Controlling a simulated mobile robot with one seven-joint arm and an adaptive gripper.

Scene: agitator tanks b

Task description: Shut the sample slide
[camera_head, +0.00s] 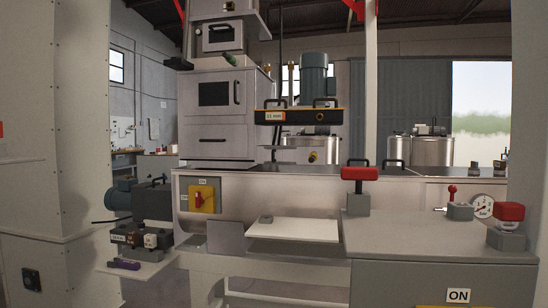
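No part in view carries a readable "sample slide" label, so I cannot tell for certain which one it is. A flat pale plate (295,229) sticks out from the front of the long grey bench, with a small grey block (266,219) near its left end. My gripper is not in view.
A yellow switch plate with a red knob (201,199) is on the bench front. Metal tanks (432,151) stand behind.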

